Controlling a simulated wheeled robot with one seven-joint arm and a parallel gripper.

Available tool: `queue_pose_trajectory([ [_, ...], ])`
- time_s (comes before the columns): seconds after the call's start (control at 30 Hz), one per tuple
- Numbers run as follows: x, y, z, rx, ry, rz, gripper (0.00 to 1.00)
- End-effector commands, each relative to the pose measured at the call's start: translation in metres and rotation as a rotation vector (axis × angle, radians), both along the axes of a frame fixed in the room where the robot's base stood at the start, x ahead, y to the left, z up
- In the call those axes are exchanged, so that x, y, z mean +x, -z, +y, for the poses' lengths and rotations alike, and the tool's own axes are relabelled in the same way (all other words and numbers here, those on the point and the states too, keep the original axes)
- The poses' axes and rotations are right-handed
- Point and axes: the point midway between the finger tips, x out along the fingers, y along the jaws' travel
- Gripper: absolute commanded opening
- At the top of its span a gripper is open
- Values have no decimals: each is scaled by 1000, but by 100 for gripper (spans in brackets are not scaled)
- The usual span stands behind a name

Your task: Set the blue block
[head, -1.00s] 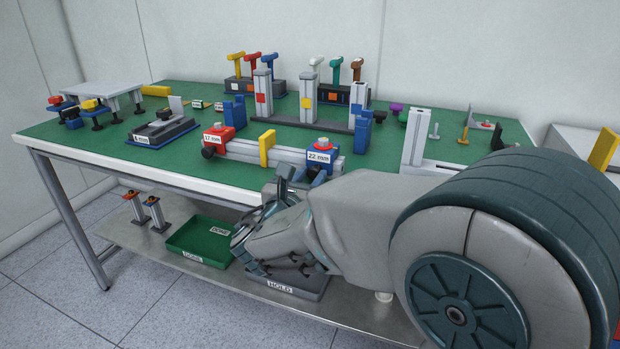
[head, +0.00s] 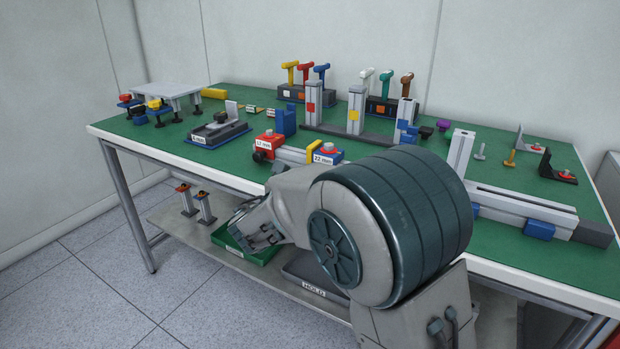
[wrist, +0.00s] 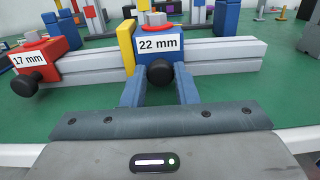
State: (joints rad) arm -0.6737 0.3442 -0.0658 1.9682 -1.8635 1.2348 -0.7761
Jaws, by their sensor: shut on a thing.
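The blue block (wrist: 159,53), labelled 22 mm, sits on a pale grey rail (wrist: 222,56) in the wrist view, with a red top and a black knob in front. Its left side is against or very close to the yellow plate (wrist: 128,46). My gripper (wrist: 160,90) is shut on the block, one finger at each side of its lower front. The red block (wrist: 38,64), labelled 17 mm, sits at the rail's left, apart from the plate. In the head view the blue block (head: 327,154) shows above my arm, which hides my fingers and the rail's right part.
Posts on a dark base (head: 345,137) stand behind the rail. A second rail (head: 525,205) lies at the right of the green table. A green tray (head: 243,250) and a grey HOLD tray (head: 312,285) stand on the shelf below.

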Motion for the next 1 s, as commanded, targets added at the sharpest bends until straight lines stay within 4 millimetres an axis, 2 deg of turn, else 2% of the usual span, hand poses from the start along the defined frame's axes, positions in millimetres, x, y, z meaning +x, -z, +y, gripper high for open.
queue_pose_trajectory([
  [0.17,0,-1,6,1,-15,-3,0],
  [0.2,0,-2,6,1,-16,-3,35],
  [0.27,0,-2,6,1,-16,-3,48],
  [0.53,0,-1,4,0,-10,-2,48],
  [0.67,-7,-2,8,0,-12,-1,48],
  [0.77,-21,-3,17,0,-15,-1,48],
  [1.0,-69,-3,44,0,-17,0,48],
])
